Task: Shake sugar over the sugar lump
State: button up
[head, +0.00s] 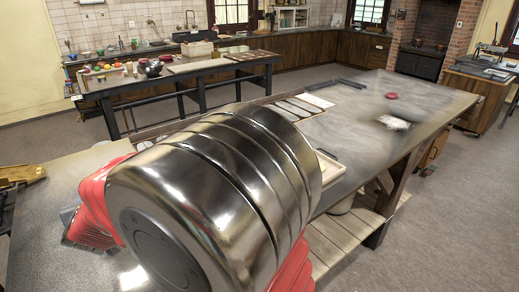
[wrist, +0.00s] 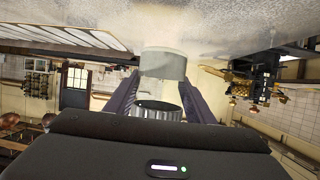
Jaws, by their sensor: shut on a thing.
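The sugar lump appears to be the small white mass (head: 395,122) on the grey table top toward the right in the head view, with a pale smear around it. In the wrist view my gripper (wrist: 160,82) is shut on a pale grey cylinder, seemingly the sugar shaker (wrist: 163,62), held between two dark fingers. The table surface shows above it in that tilted view. I cannot make out the sugar lump there. In the head view my gripper and the shaker are hidden behind my own large arm parts.
A small red round thing (head: 391,96) lies on the table behind the white mass. Long tray-like frames (head: 295,106) and a pale tray (head: 331,168) lie nearer the arm. A second table (head: 185,70) with bowls stands behind.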

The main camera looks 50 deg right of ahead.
jog(key=shift+d, duration=0.3)
jog(key=s+d+f+m+g+h, duration=0.15)
jog(key=d+m, duration=0.35)
jog(key=d, duration=0.8)
jog(key=s+d+f+m+g+h, duration=0.1)
jog(key=s+d+m+g+h, duration=0.3)
jog(key=d, duration=0.9)
jog(key=s+d+m, duration=0.5)
jog(key=s+d, duration=0.1)
jog(key=d, duration=0.5)
jog(key=s+d+r+m+y, duration=0.1)
jog(key=s+d+m, duration=0.4)
jog(key=d, duration=0.6)
jog(key=shift+s+r, duration=0.25)
jog(key=shift+s, duration=0.1)
jog(key=shift+t, duration=0.25)
jog(key=shift+f+m+t+y, duration=0.15)
jog(key=shift+m+t+y, duration=0.6)
jog(key=shift+m+t, duration=0.15)
jog(key=shift+w+a+f+m+t+y, duration=0.15)
jog(key=shift+m+t+y, duration=0.15)
jog(key=shift+m+t, duration=0.5)
jog(key=shift+w+a+f+m+t+y, duration=0.15)
jog(key=shift+m+t+y, duration=0.15)
jog(key=shift+m+t, duration=0.45)
jog(key=shift+d+r, duration=0.1)
